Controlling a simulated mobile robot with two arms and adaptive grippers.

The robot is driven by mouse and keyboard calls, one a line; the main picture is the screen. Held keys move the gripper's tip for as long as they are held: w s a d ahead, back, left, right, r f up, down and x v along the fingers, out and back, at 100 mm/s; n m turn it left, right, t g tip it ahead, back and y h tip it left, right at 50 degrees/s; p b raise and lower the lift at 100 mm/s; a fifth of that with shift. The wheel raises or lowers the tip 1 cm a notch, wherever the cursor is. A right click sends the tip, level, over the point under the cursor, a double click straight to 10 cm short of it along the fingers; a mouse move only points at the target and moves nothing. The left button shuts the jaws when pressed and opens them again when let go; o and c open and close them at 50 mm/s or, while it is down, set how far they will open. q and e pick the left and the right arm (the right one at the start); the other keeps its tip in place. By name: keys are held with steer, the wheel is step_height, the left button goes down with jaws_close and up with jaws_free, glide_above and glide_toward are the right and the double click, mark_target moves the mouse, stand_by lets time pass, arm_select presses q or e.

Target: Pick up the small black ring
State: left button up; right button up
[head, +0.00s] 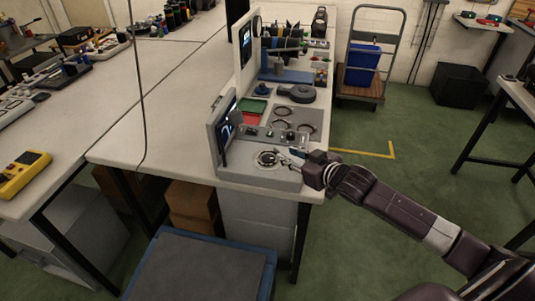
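Several thin dark rings lie on a grey panel on the table behind the test machine; one ring (282,113) is at the back and another ring (280,125) in front of it. I cannot tell which is the small one. The grey machine (232,171) has a round dark fitting (267,158) on its flat top. My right gripper (292,156) is just right of this fitting, low over the machine's top. Its fingers are too small to tell if they are open or shut, and I see nothing held. My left gripper is out of view.
A black round case (302,93), a green tray (252,107) and a red tray (249,118) lie behind the machine. The machine's tilted screen (225,128) stands at its left. A cart with a blue bin (362,64) stands beyond.

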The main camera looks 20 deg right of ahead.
mark_target(277, 150)
steer(key=shift+w+a, duration=0.15)
steer(key=shift+w, duration=0.7)
steer(key=p+x, duration=0.1)
steer(key=x, duration=0.3)
steer(key=shift+c, duration=0.6)
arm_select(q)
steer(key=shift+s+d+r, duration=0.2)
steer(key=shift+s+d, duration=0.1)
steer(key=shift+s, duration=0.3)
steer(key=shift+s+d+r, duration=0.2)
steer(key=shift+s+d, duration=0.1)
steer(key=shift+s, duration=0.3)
arm_select(e)
steer(key=shift+f, duration=0.1)
jaws_close()
